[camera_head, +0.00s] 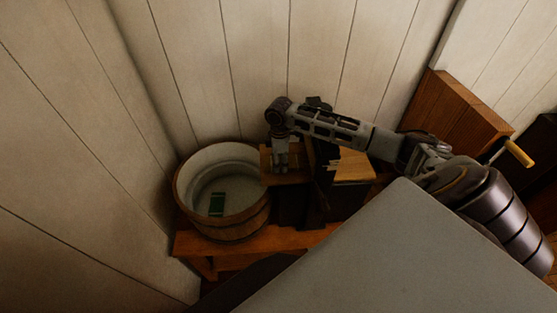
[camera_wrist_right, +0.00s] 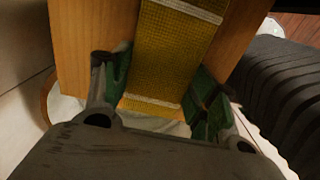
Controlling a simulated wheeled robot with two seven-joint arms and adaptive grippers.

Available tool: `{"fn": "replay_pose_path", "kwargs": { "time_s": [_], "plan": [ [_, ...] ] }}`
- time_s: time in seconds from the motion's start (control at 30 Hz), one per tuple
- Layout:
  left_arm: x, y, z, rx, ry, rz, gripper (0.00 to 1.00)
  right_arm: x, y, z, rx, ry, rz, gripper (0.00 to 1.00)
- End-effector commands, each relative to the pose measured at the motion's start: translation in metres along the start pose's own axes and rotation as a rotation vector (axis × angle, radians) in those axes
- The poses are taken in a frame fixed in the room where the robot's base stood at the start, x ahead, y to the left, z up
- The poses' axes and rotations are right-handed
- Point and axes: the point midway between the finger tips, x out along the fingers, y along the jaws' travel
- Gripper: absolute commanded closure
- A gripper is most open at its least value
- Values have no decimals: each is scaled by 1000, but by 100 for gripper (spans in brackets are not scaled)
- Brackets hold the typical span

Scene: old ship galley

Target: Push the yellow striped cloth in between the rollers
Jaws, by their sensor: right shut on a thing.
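In the right wrist view, the yellow striped cloth (camera_wrist_right: 172,50) lies as a long strip along a wooden board (camera_wrist_right: 83,35), with pale stripes across it. My right gripper (camera_wrist_right: 162,98) has its green-padded fingers on either side of the cloth's near end and is shut on it. In the head view, my right gripper (camera_head: 281,168) points down at the small wooden board (camera_head: 297,179) beside the tub's right rim. The cloth cannot be made out there. I cannot clearly see the rollers; my arm crosses above the dark upright frame (camera_head: 325,175). My left gripper is not in view.
A round wooden tub (camera_head: 184,190) with a pale inside stands on a wooden bench (camera_head: 203,246). A green piece (camera_head: 217,203) lies in it. Plank walls (camera_head: 190,60) close off the back and left.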

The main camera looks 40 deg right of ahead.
Motion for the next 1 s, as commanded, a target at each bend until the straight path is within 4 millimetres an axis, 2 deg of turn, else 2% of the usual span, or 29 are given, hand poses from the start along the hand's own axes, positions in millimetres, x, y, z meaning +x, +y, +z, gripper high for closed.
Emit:
{"fn": "replay_pose_path", "kwargs": {
  "time_s": [1.0],
  "plan": [
    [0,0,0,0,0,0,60,-1,1,17,1,-4,2,69]
  ]
}}
